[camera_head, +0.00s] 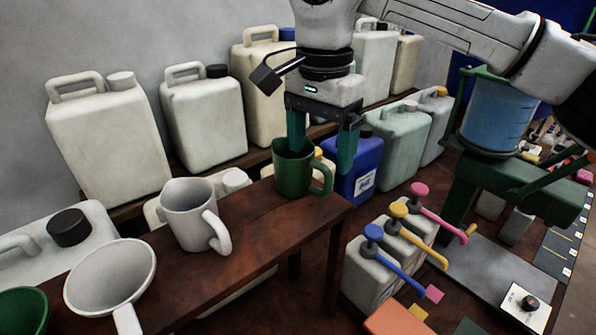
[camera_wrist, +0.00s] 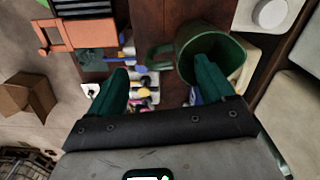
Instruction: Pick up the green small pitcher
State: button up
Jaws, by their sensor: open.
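The green small pitcher (camera_head: 291,178) stands upright on the narrow wooden shelf, near its right end, with its handle toward the right. It also shows in the wrist view (camera_wrist: 228,52), mouth toward the camera and handle on the left. My gripper (camera_head: 321,160) is open just above it, fingers pointing down. One green finger is at the pitcher's mouth, seemingly inside it; the other is out beyond the handle. In the wrist view my gripper (camera_wrist: 159,68) has its fingers on either side of the handle. I cannot tell whether either finger touches the pitcher.
Part of another green vessel (camera_head: 20,312) shows at the lower left. Canisters line the back; a blue canister (camera_head: 362,165) is close to the right finger.

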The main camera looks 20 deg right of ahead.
aim_at(320, 170)
jog(key=shift+w+d+f+p, duration=0.1)
jog(key=shift+f+p, duration=0.6)
jog(key=shift+f, duration=2.75)
jog(key=c, duration=1.4)
